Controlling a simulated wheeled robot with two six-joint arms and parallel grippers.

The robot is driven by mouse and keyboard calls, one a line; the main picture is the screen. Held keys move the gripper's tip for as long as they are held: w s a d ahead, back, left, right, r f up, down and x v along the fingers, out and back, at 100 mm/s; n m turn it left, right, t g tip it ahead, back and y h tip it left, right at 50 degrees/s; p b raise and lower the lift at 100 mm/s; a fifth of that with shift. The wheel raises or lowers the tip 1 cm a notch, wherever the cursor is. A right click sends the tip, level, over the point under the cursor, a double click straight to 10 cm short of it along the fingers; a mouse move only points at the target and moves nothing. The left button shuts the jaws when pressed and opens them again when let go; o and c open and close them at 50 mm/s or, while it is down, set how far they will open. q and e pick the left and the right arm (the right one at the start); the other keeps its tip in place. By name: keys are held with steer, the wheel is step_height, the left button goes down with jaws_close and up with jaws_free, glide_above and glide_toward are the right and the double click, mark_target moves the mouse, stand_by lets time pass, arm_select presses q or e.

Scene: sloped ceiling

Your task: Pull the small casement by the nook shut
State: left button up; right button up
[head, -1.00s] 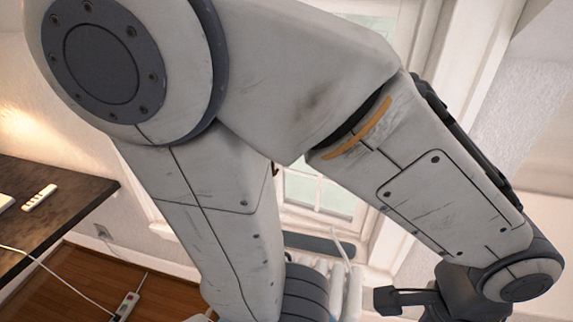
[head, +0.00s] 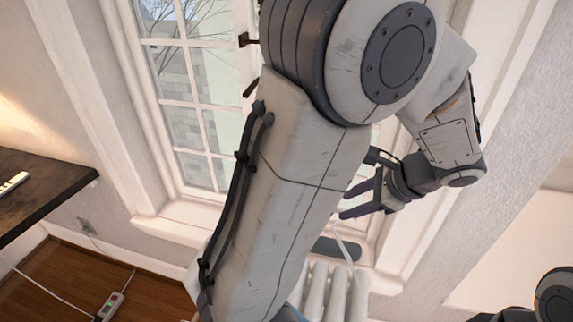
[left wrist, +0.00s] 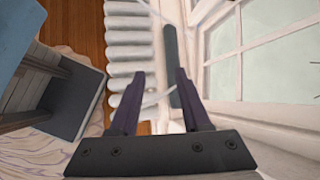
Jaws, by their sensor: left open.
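The white casement window (head: 195,110) with small panes stands left of my left arm in the head view, with dark fittings (head: 248,40) at its right side. Its right part is hidden by my arm, and I cannot tell how far it stands open. White glazing bars and panes (left wrist: 255,65) also show at the right in the left wrist view. My left gripper (head: 346,202) is open and empty, to the right of my upper arm, in front of the window's lower right area. Its two dark purple fingers (left wrist: 158,74) touch nothing visible. A dark part of my right arm shows at the bottom right edge; its jaws are unclear.
A white ribbed radiator (head: 318,285) stands below the window, with a dark grey bar (head: 337,249) above it and a white cable. A dark desk (head: 45,190) is at the left. A power strip (head: 110,306) lies on the wooden floor.

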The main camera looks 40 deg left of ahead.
arm_select(q)
steer(key=w+a+f+m+g+y+b, duration=0.1)
steer(key=w+a+f+m+y+b, duration=0.25)
steer(key=a, duration=0.55)
steer(key=w+a+f+n+g+y+b, duration=0.1)
steer(key=w+a+f+y+b, duration=0.2)
steer(key=w+a+f+b, duration=0.4)
steer(key=a+m+y, duration=0.2)
steer(key=a+y, duration=0.1)
steer(key=a, duration=1.6)
steer(key=shift+w+a+f+y+b, duration=0.25)
steer(key=shift+a+f+y+b, duration=0.05)
steer(key=shift+a+y+b, duration=0.1)
arm_select(e)
step_height(320, 180, down, 14)
steer(key=shift+f, duration=0.15)
arm_select(q)
jaws_close()
